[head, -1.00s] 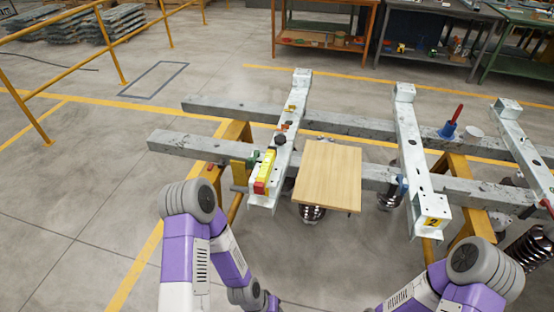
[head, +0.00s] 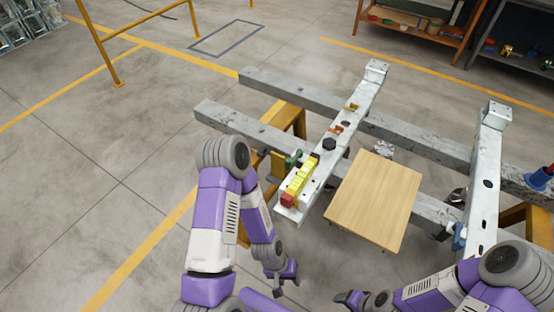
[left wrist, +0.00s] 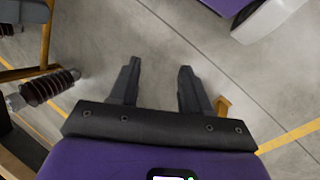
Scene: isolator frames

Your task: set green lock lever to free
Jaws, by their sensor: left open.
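The green lock lever (head: 293,159) is a small green part on the left side of the left pale cross beam, beside a yellow block (head: 301,180) with a red end (head: 289,199). Its exact angle is too small to tell. My left gripper (head: 284,278) hangs below and in front of that beam's near end, apart from the lever. In the left wrist view its two dark fingers (left wrist: 160,86) are spread with nothing between them, above bare floor. My right gripper (head: 347,298) is at the bottom edge, small and partly hidden, its jaws unclear.
A wooden board (head: 374,202) lies right of the left cross beam (head: 345,115). Long grey rails (head: 420,140) run behind and under it. A second cross beam (head: 486,175) and a blue part (head: 459,237) stand to the right. Open floor (head: 110,200) lies left.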

